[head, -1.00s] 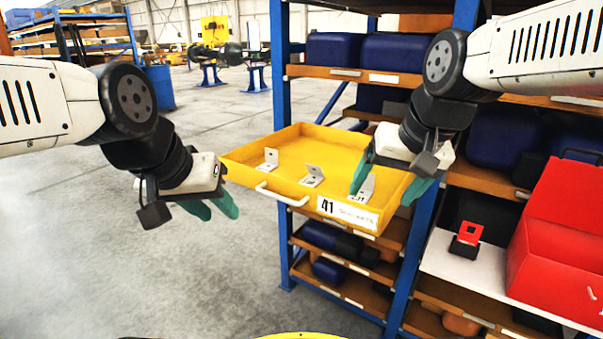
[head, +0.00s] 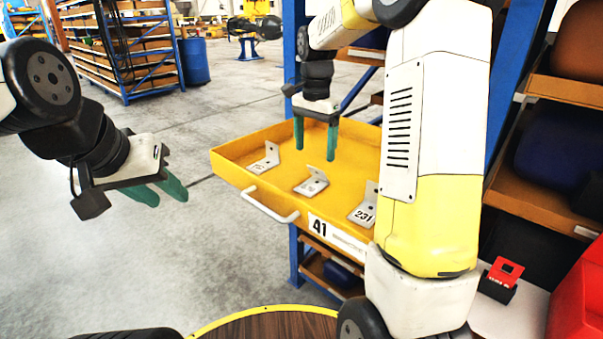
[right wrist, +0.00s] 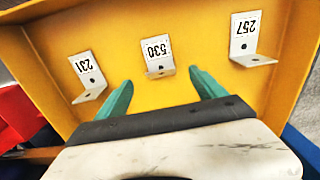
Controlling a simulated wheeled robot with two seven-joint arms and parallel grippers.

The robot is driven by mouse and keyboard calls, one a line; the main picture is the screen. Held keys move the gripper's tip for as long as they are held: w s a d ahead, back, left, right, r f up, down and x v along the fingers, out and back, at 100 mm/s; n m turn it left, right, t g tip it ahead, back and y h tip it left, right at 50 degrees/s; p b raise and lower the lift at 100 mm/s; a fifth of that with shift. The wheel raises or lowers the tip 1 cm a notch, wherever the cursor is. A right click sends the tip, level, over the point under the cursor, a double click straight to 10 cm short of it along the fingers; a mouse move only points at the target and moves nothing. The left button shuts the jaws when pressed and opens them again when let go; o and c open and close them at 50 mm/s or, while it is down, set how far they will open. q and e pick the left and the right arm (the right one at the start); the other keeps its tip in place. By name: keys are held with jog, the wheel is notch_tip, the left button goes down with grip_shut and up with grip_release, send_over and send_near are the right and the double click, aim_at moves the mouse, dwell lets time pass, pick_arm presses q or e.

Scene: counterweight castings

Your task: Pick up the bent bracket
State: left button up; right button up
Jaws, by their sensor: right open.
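Three L-shaped metal brackets lie in the yellow tray marked 41 (head: 232,174). In the head view they are a left (head: 264,161), a middle (head: 313,184) and a right bracket (head: 362,212). The right wrist view shows their numbers: 231 (right wrist: 88,68), 530 (right wrist: 158,50) and 257 (right wrist: 244,36). I cannot tell which one is bent. My right gripper (head: 315,154) is open and empty, pointing down over the back of the tray. In the wrist view its fingertips (right wrist: 160,78) lie either side of bracket 530, apart from it. My left gripper (head: 165,195) looks open, empty, left of the tray.
The tray has low walls and a white handle (head: 269,206) at its front. A blue shelf rack stands behind and right. A red container (head: 578,300) and a small red-and-black item (head: 500,279) are at lower right. Floor to the left is clear.

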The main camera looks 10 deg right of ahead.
send_over(312, 178)
jog(key=s, duration=0.3)
notch_tip(312, 178, down, 6)
jog(key=shift+s+r, duration=0.1)
jog(key=shift+r, duration=0.1)
grip_shut()
